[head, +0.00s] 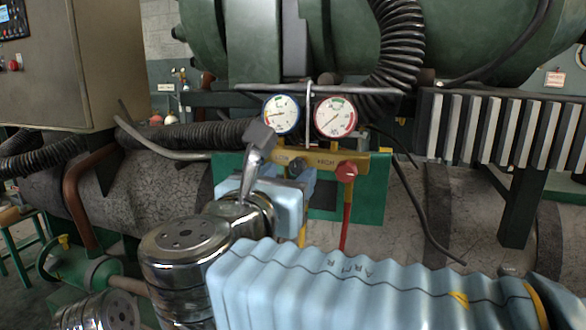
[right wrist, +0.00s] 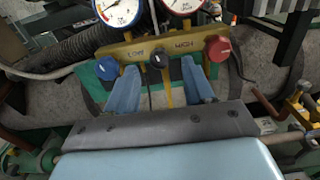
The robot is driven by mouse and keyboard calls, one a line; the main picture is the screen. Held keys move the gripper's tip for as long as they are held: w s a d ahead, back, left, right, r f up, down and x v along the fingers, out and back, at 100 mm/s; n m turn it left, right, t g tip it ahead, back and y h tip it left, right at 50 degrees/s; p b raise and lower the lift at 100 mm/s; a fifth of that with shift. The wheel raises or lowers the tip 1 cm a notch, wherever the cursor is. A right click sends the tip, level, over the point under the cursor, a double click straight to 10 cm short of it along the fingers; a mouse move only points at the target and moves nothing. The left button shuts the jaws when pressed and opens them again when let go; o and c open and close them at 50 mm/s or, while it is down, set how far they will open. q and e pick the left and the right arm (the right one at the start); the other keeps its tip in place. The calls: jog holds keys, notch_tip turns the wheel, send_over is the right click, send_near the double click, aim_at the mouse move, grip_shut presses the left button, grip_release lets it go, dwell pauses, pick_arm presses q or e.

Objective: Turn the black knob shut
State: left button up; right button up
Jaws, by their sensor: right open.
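The black knob (right wrist: 158,61) sits at the middle of the yellow manifold (right wrist: 135,48), between the LOW and HIGH labels. In the head view the black knob (head: 297,167) is partly hidden by my gripper. My right gripper (right wrist: 160,68) is open, its two blue fingers pointing at the manifold, one on each side of the black knob. It also shows in the head view (head: 300,182) in front of the manifold. Whether the fingers touch the knob cannot be told. My left gripper is not in view.
Above are a blue-rimmed gauge (head: 282,115) and a red-rimmed gauge (head: 335,117). A red hose (head: 346,222) hangs below the red knob. A green panel (head: 372,195) stands behind.

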aim_at(295, 169)
jog(key=shift+x, duration=1.5)
grip_shut()
